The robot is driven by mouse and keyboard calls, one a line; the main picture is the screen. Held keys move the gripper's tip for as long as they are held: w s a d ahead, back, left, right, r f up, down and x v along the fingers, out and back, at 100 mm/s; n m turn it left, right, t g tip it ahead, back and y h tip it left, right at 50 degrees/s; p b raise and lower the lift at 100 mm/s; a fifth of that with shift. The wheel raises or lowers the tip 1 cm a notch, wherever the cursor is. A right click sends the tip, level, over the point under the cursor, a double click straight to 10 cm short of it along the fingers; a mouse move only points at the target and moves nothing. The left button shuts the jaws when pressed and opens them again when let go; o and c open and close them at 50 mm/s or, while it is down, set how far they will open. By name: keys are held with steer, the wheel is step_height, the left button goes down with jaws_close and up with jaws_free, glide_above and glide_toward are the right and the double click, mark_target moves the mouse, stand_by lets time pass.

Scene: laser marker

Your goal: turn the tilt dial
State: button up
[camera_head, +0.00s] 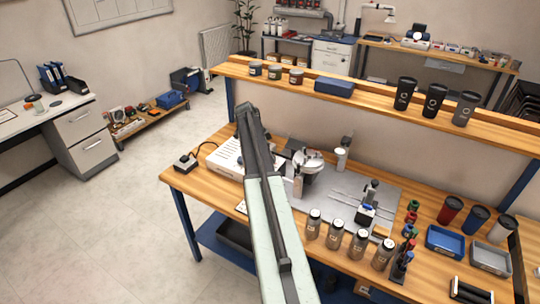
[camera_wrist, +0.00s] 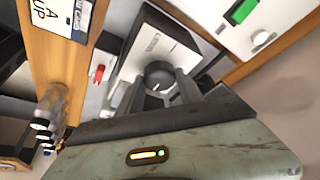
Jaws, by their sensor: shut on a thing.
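The dial (camera_wrist: 159,74) is a round black knob with a small white mark, on a pale box (camera_wrist: 160,42) with a dark surround, in the wrist view. I take it to be the tilt dial; the lettering near it is too small to read surely. My gripper (camera_wrist: 157,85) has one dark finger on each side of the knob and is shut on it. In the head view my arm crosses the middle of the bench and my fingertips and the dial are hidden.
In the wrist view a red switch (camera_wrist: 98,73) lies left of the dial and a green button (camera_wrist: 240,11) upper right. In the head view several steel bottles (camera_head: 335,234) stand right of my arm on the bench. A shelf (camera_head: 380,95) with dark tumblers runs behind.

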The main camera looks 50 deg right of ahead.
steer(key=shift+w+a, duration=0.1)
stand_by(0.3)
steer(key=o, duration=1.4)
steer(key=shift+c, duration=0.2)
steer(key=shift+r+p, duration=0.25)
steer(key=shift+p, duration=0.05)
steer(key=p+v, duration=0.6)
steer(key=v, duration=0.1)
steer(key=shift+p, duration=0.35)
steer(key=shift+w+r, duration=0.1)
steer(key=shift+r, duration=0.1)
